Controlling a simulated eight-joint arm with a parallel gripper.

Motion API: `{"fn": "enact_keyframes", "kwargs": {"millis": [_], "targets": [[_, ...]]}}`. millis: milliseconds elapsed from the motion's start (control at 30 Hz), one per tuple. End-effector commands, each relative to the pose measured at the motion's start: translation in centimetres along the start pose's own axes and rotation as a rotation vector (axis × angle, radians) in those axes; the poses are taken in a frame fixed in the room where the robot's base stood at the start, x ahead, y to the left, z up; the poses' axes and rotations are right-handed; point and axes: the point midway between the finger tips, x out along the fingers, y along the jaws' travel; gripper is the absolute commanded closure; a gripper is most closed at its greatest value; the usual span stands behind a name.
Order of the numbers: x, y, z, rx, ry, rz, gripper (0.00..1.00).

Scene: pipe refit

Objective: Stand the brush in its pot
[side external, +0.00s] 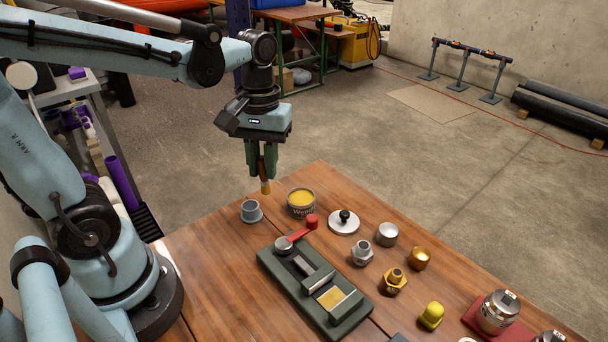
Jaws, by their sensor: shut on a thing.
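My gripper (263,174) points straight down over the far left part of the wooden table. It is shut on the brush (266,188), whose tan lower end shows below the fingers. The rest of the brush is hidden between the fingers. The brush hangs roughly upright, clear of the table. A small grey pot (250,209) with a wide base stands on the table, below and slightly left of the brush in the picture. The pot looks empty, but its inside is small in view. The brush and pot are apart.
An open tin with yellow contents (301,200) stands right of the pot. A green fixture with a red-knobbed lever (302,226) lies in front. A white disc with a black knob (344,220), several metal fittings (361,253) and a yellow piece (431,316) stand to the right.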

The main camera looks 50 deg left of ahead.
Motion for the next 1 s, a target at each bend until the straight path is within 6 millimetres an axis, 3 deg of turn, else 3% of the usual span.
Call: {"fn": "enact_keyframes", "kwargs": {"millis": [100, 300, 1000], "targets": [[0.2, -2.4, -0.8, -0.075, -0.010, 0.007, 1.00], [0.4, -4.1, -1.3, -0.128, -0.017, 0.013, 1.00], [4.3, -4.2, -1.6, -0.130, -0.017, 0.013, 1.00]]}}
